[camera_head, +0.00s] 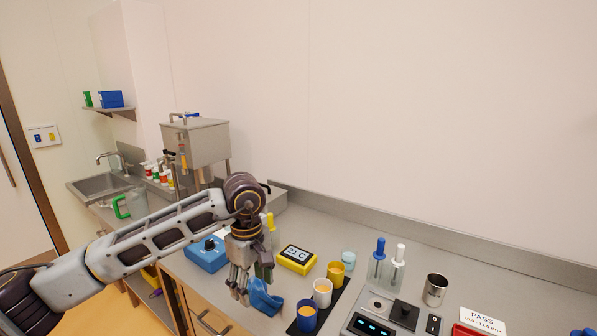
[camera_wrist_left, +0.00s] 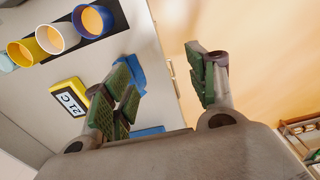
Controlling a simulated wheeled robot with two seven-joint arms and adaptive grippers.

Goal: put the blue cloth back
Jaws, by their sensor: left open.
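The blue cloth (camera_head: 264,297) lies bunched on the steel counter near its front edge, just right of my left gripper's fingers. Part of it shows behind one finger in the left wrist view (camera_wrist_left: 136,72). My left gripper (camera_head: 240,288) points down over the counter's front edge. In the left wrist view its green-padded fingers (camera_wrist_left: 165,82) are spread apart with nothing between them. I cannot tell from these views whether a finger touches the cloth. My right gripper is not in view.
Yellow, white and blue cups (camera_head: 322,292) stand on a black mat right of the cloth. A yellow display (camera_head: 297,259) sits behind, and a blue box with a knob (camera_head: 205,255) to the left. A scale (camera_head: 385,317) and steel beaker (camera_head: 435,290) stand further right.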

